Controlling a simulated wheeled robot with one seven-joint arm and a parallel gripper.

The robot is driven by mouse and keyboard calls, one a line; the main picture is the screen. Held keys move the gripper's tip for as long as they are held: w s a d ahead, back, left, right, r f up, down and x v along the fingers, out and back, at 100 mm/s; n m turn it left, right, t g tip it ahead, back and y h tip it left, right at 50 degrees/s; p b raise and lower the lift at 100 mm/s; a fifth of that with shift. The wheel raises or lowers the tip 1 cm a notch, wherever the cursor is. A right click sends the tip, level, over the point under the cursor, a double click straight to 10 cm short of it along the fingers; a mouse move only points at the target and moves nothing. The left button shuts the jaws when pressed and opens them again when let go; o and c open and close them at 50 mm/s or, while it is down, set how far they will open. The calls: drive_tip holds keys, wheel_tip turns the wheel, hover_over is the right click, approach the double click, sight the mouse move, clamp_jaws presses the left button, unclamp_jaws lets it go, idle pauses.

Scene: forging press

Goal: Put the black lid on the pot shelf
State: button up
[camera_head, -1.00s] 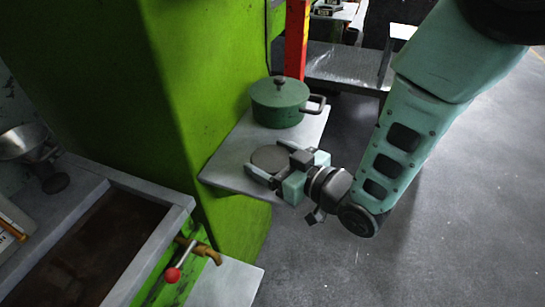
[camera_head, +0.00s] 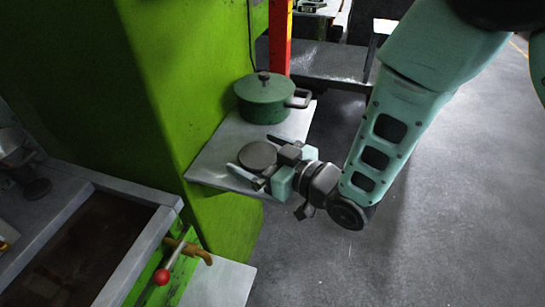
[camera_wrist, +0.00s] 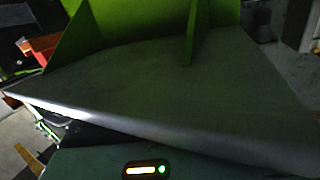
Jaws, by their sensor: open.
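The black lid (camera_head: 257,155), a dark round disc, lies flat on the grey pot shelf (camera_head: 212,160) near its front edge, in the head view. My gripper (camera_head: 255,168) is at that front edge with its fingers spread open around the near side of the lid. Whether a finger touches the lid cannot be told. The wrist view shows a broad grey plate (camera_wrist: 150,90) with green ribs, apparently the shelf's underside; the lid does not show there.
A green pot (camera_head: 264,98) with a dark knob and side handle stands farther back on the shelf. A green press body (camera_head: 200,80) rises left of the shelf. A lever with a red knob (camera_head: 161,276) is at lower left. Floor at right is clear.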

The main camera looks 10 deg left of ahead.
drive_tip(key=shift+s+d+f+p, duration=0.1)
drive_tip(key=shift+s+f+p, duration=0.1)
drive_tip(key=shift+f+p, duration=0.2)
drive_tip(key=r+p+v, duration=0.1)
drive_tip(key=p+v, duration=0.4)
drive_tip(key=v, duration=0.6)
drive_tip(key=shift+d+r, duration=0.2)
drive_tip(key=shift+d, duration=0.1)
drive_tip(key=d+r+m+g+h, duration=0.25)
drive_tip(key=d+h, duration=0.25)
drive_tip(key=h, duration=0.4)
drive_tip(key=s+d+r+m+g+h, duration=0.2)
drive_tip(key=s+d+r+g+h, duration=0.3)
drive_tip(key=s+d+r, duration=0.3)
drive_tip(key=s+d, duration=0.2)
drive_tip(key=s, duration=0.2)
drive_tip(key=shift+d, duration=0.2)
